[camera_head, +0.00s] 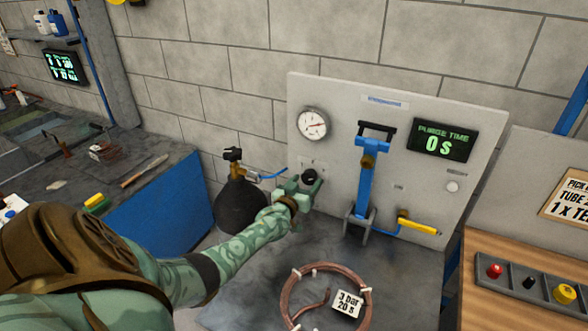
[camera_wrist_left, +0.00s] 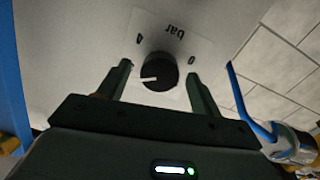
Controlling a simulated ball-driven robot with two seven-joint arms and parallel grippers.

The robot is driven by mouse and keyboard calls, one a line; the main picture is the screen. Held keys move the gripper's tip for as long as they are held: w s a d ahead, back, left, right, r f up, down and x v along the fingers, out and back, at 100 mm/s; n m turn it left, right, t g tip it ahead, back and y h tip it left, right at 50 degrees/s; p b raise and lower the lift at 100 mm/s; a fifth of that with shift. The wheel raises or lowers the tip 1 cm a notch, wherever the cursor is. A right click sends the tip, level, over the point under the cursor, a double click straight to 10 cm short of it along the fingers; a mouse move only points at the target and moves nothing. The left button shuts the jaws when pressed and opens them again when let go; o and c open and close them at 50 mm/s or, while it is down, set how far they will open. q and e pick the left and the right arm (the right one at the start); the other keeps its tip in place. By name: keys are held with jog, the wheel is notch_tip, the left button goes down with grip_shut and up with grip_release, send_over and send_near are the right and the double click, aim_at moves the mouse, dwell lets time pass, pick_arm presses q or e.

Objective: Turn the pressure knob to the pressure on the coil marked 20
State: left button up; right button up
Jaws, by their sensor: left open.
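The black pressure knob (camera_wrist_left: 158,73) sits on a white plate marked "bar", "0" and "4" in the left wrist view. Its pale pointer line shows on its face. In the head view the knob (camera_head: 309,176) is on the lower left of the panel. My left gripper (camera_head: 305,187) is open, and in the left wrist view its fingers (camera_wrist_left: 160,82) stand on either side of the knob with gaps, apart from it. The copper coil (camera_head: 289,299) lies on the bench with a tag (camera_head: 347,302) reading "3 bar 20 s". A round gauge (camera_head: 313,123) is above the knob. My right gripper is not visible.
A display (camera_head: 445,141) reads "PURGE TIME 0 s". A blue lever clamp (camera_head: 365,185) and a yellow valve handle (camera_head: 419,226) are right of the knob. A dark gas bottle (camera_head: 240,204) with a blue hose stands to the left. Bench space around the coil is clear.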

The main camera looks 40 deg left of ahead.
pick_arm(q)
jog(key=p+v, duration=0.4)
jog(key=v, duration=1.1)
jog(key=shift+s, duration=0.2)
